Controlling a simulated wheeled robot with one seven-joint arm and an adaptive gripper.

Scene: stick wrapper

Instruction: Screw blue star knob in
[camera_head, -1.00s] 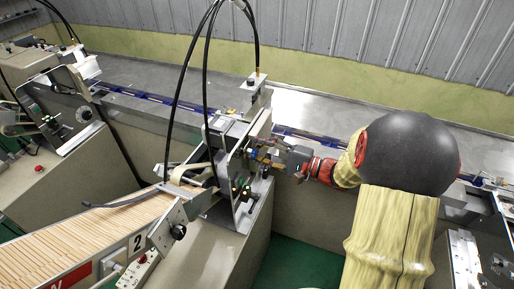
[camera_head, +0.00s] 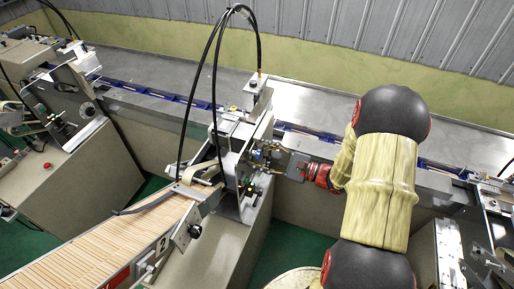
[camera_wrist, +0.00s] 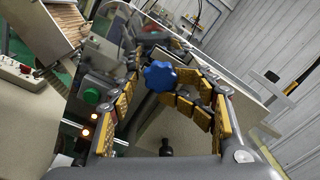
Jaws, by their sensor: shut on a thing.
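The blue star knob (camera_wrist: 159,76) shows in the wrist view between the yellow-padded fingers of my gripper (camera_wrist: 158,62). The fingers are closed in on the knob from both sides. The knob's lobed face points toward the wrist camera, and its screw and the hole are hidden. In the head view my gripper (camera_head: 287,162) is at the right side of the stick wrapper machine (camera_head: 228,150). The knob is too small to make out there.
A green button (camera_wrist: 92,96) and lit lamps are close to the left finger in the wrist view. A tray of sticks (camera_head: 120,240) slopes down to the left of the machine. Black cables (camera_head: 214,80) arch above it. Green floor shows below my arm.

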